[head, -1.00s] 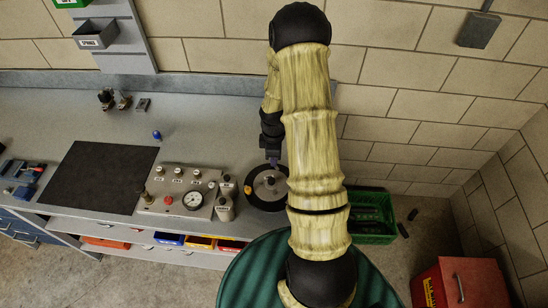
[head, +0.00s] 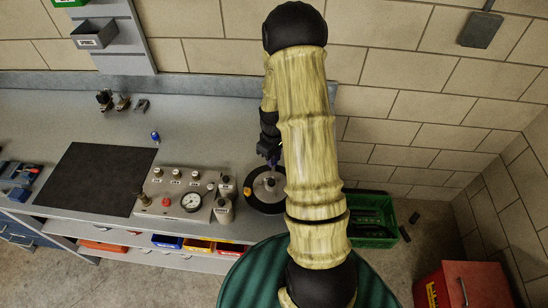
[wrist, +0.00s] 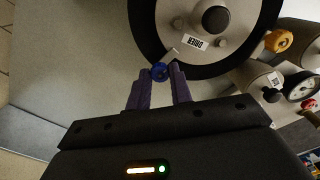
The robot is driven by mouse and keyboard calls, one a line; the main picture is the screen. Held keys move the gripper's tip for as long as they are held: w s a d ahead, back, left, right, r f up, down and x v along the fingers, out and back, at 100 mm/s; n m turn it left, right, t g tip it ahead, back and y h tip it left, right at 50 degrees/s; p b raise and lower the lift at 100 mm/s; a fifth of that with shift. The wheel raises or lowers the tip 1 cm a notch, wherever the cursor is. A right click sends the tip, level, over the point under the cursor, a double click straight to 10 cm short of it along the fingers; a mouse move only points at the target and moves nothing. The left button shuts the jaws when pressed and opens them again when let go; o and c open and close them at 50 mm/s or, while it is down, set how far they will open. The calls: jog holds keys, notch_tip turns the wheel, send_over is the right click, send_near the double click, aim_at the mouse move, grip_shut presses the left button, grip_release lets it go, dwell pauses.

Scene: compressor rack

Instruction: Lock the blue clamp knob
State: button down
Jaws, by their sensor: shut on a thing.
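The blue clamp knob (wrist: 160,72) sits at the rim of the round drier unit (wrist: 228,40) in the wrist view. My gripper (wrist: 160,80) has its two purple fingers closed around the knob, one on each side. In the head view my gripper (head: 271,160) reaches down to the back edge of the drier unit (head: 266,205), and the knob itself is too small and covered to make out there. A short pale tab shows beside the knob in the wrist view. I cannot tell how far the knob is turned.
A grey panel with a gauge (head: 191,202) and grey cylinders stands left of the drier. An orange knob (wrist: 279,41) shows beside it. A black mat (head: 98,178) lies further left. A small blue-topped part (head: 155,136) stands behind the panel. A green crate (head: 372,236) is at the right.

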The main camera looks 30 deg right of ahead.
jog(key=shift+w+r, duration=0.1)
jog(key=shift+w, duration=0.05)
jog(key=c, duration=1.3)
grip_release()
jog(key=shift+o, duration=0.2)
notch_tip(320, 180, up, 17)
jog(key=b, duration=0.2)
jog(key=shift+r+b, duration=0.15)
jog(key=shift+b, duration=0.25)
